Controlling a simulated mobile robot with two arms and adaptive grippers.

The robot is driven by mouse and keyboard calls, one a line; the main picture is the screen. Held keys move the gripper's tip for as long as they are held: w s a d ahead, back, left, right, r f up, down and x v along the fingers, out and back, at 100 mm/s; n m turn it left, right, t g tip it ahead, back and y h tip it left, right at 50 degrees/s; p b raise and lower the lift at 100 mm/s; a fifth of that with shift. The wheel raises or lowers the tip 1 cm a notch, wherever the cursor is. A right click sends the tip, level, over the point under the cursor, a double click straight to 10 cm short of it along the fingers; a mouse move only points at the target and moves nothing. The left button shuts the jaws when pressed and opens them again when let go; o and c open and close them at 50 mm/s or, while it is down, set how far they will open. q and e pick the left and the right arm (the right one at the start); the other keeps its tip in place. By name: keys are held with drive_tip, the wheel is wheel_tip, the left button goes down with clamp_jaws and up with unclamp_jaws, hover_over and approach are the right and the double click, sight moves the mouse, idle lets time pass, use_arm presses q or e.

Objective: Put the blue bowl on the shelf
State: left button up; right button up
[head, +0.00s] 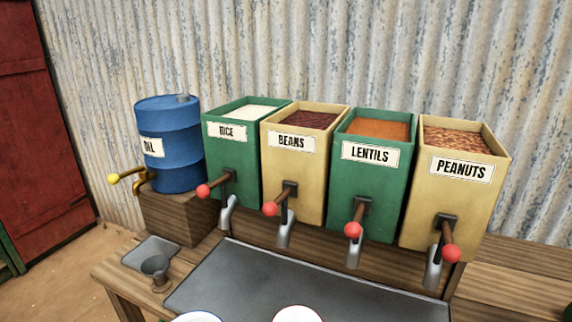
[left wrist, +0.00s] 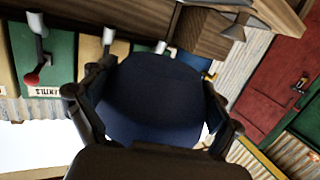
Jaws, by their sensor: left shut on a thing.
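The blue bowl (left wrist: 150,105) fills the middle of the left wrist view, dark blue and seen close up. My left gripper (left wrist: 156,76) has its dark fingers on either side of the bowl and is shut on it. The bowl hides what lies directly behind it. Neither the bowl in the grip nor my grippers can be made out in the head view. No surface in view can be told for certain as the shelf.
Bins of rice (head: 232,132), beans (head: 295,160), lentils (head: 368,175) and peanuts (head: 455,185) stand in a row with red-knobbed taps. A blue oil drum (head: 175,165) stands left. A grey tray (head: 300,285) lies below; two pale rims (head: 297,314) show at the bottom edge.

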use_arm(q)
drive_tip(key=shift+s+a+r, duration=0.15)
drive_tip(key=shift+s+r, duration=0.1)
drive_tip(key=shift+s, duration=0.4)
drive_tip(key=shift+s+a+r, duration=0.15)
drive_tip(key=shift+s+r, duration=0.1)
drive_tip(key=shift+s, duration=0.35)
drive_tip(key=shift+w, duration=0.1)
drive_tip(key=w+d+f, duration=0.2)
drive_tip(key=w+d, duration=0.1)
drive_tip(key=w, duration=0.5)
drive_tip(key=shift+w+y, duration=0.15)
drive_tip(key=shift+y, duration=0.15)
